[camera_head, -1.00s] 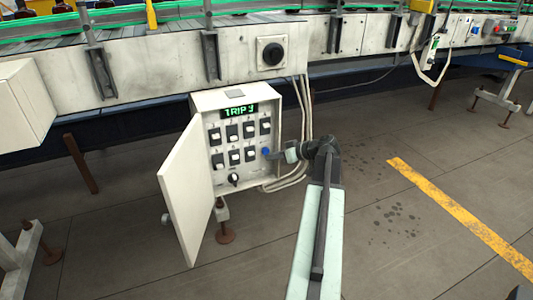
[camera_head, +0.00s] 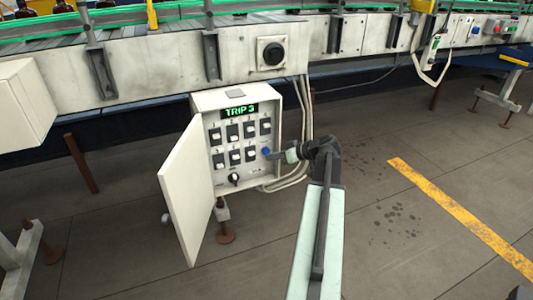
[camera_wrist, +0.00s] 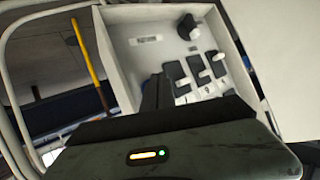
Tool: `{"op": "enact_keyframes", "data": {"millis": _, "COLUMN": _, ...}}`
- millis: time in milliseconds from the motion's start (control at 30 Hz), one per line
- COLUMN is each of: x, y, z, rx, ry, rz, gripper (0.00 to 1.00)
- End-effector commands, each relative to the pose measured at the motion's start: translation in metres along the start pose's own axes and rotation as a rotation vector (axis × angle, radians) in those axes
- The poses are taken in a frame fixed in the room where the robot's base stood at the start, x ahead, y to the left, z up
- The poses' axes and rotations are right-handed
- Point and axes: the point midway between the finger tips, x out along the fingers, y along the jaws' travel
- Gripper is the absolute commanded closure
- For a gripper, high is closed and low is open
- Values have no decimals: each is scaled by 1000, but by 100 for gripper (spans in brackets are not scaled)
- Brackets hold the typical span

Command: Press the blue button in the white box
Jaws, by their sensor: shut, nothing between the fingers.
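The white box (camera_head: 237,188) hangs under the conveyor with its door (camera_head: 187,195) open to the left. Its green display reads "TRIP 3" above two rows of black switches (camera_head: 249,130) and a black knob (camera_head: 234,180). The blue button (camera_head: 265,150) is at the right of the panel. My gripper (camera_head: 272,155) is shut and empty, with its tip at or just beside the button; I cannot tell if it touches.
Pale cables (camera_head: 308,115) run down the box's right side. The conveyor (camera_head: 150,70) with a black round knob (camera_head: 270,53) is above. A yellow floor stripe (camera_head: 460,218) lies right. Floor around my arm is clear.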

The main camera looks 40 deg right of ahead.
Motion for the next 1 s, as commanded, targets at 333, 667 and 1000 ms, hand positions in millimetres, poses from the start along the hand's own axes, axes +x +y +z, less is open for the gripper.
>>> {"op": "enact_keyframes", "data": {"millis": 333, "x": 0, "y": 0, "z": 0, "rx": 0, "ry": 0, "rz": 1, "gripper": 100}}
{"op": "enact_keyframes", "data": {"millis": 667, "x": 2, "y": 3, "z": -2, "rx": 0, "ry": 0, "rz": 0, "gripper": 100}}
{"op": "enact_keyframes", "data": {"millis": 1000, "x": 4, "y": 5, "z": -4, "rx": 1, "ry": 0, "rz": 1, "gripper": 100}}
